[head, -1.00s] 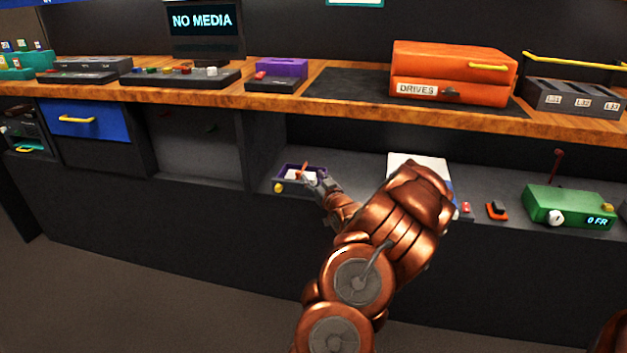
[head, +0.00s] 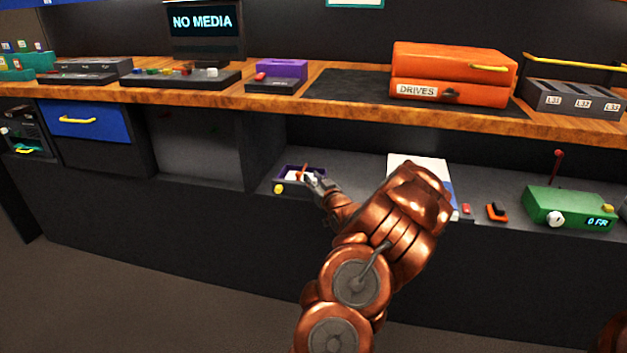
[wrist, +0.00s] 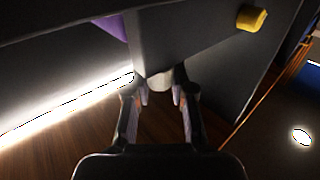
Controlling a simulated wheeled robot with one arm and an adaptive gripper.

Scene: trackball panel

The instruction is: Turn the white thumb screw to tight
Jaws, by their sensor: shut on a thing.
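The white thumb screw (wrist: 160,80) shows as a pale rounded end in the wrist view, between the fingertips of my gripper (wrist: 164,98). My gripper is shut on it, with a finger on either side. In the head view my gripper (head: 312,182) reaches the right side of a small purple-edged panel (head: 283,172) on the lower shelf. There my gripper covers the thumb screw, so its turn angle cannot be told. The panel carries a yellow knob (head: 278,188) at its front left, also seen in the wrist view (wrist: 251,18).
A white and blue box (head: 420,170) lies behind my arm on the shelf. A green device (head: 570,208) with a white knob and a red lever stands at the right. The wooden worktop (head: 350,112) overhangs the shelf. The floor in front is clear.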

